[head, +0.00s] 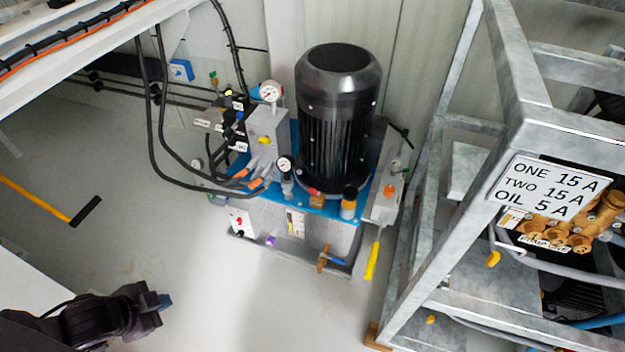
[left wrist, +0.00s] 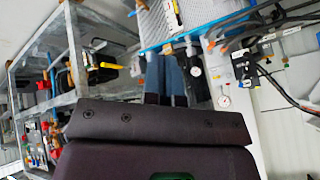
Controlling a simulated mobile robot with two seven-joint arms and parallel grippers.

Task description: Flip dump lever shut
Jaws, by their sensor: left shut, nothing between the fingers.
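A hydraulic power unit with a black motor (head: 338,120) stands on the floor. Several levers show, and I cannot tell which is the dump lever: a long yellow handle (head: 373,258) hangs at the unit's right side, a short yellow one (head: 493,259) sits on the metal frame, and a brass valve with a blue handle (head: 330,260) is low on the unit's front. My left gripper (head: 164,302) is at the lower left, shut and empty, clear of the unit. Its fingers (left wrist: 172,78) also show in the left wrist view, with a yellow handle (left wrist: 106,66) beyond. My right gripper is out of view.
A galvanised frame (head: 412,235) with a sign (head: 553,188) and brass pump parts (head: 572,228) stands at the right. Black hoses (head: 152,125) loop left of the unit. A yellow bar with a black end (head: 86,211) juts in at left. The floor (head: 215,300) before the unit is clear.

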